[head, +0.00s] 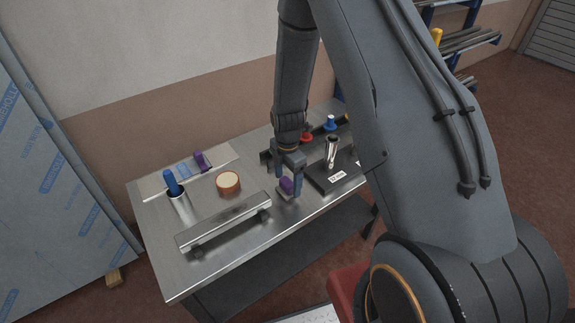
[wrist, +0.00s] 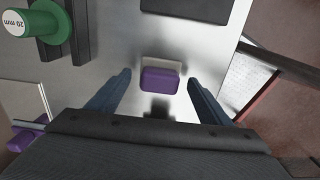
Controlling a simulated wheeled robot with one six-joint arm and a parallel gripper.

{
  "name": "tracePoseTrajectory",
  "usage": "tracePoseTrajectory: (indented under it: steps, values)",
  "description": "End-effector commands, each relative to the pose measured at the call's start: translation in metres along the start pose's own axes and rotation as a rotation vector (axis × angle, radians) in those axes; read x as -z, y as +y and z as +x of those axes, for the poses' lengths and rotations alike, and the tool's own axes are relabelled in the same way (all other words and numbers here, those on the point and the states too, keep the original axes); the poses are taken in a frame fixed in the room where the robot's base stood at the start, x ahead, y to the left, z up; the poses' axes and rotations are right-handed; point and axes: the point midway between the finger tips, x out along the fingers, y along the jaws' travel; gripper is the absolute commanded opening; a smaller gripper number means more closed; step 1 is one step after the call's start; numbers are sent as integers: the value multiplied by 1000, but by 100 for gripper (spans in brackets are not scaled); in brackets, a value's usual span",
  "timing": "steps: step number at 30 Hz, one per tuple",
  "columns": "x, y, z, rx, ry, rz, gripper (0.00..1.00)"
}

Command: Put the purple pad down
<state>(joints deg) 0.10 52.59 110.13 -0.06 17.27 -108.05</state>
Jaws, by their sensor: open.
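The purple pad (head: 286,184) is low at the front middle of the steel table (head: 164,262), with a pale grey part under or behind it. In the wrist view the purple pad (wrist: 160,80) lies between my two blue-grey fingers, with bare metal showing on both sides. My gripper (head: 288,182) is open around the pad and points down. Its fingers also show in the wrist view (wrist: 158,85), apart from the pad. The pad appears to rest on the tabletop; its underside is hidden.
Left of my gripper are a metal bar on feet (head: 222,222), a tan roll (head: 228,182) and a blue-handled cylinder (head: 181,203). Another purple piece (head: 202,160) sits on a flat plate behind. To the right is a black base (head: 333,177) with an upright metal cylinder.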

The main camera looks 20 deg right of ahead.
Motion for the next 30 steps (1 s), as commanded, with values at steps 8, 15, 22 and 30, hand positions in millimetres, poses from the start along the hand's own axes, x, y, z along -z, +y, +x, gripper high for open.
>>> tracePoseTrajectory:
  steps: [8,15,22,30]
  values:
    - [-1,2,-45,-5,-2,0,73]
    - [0,1,-79,-4,-1,0,73]
    - [0,0,-96,-2,-1,5,73]
    - [10,-28,-137,-32,-4,376,73]
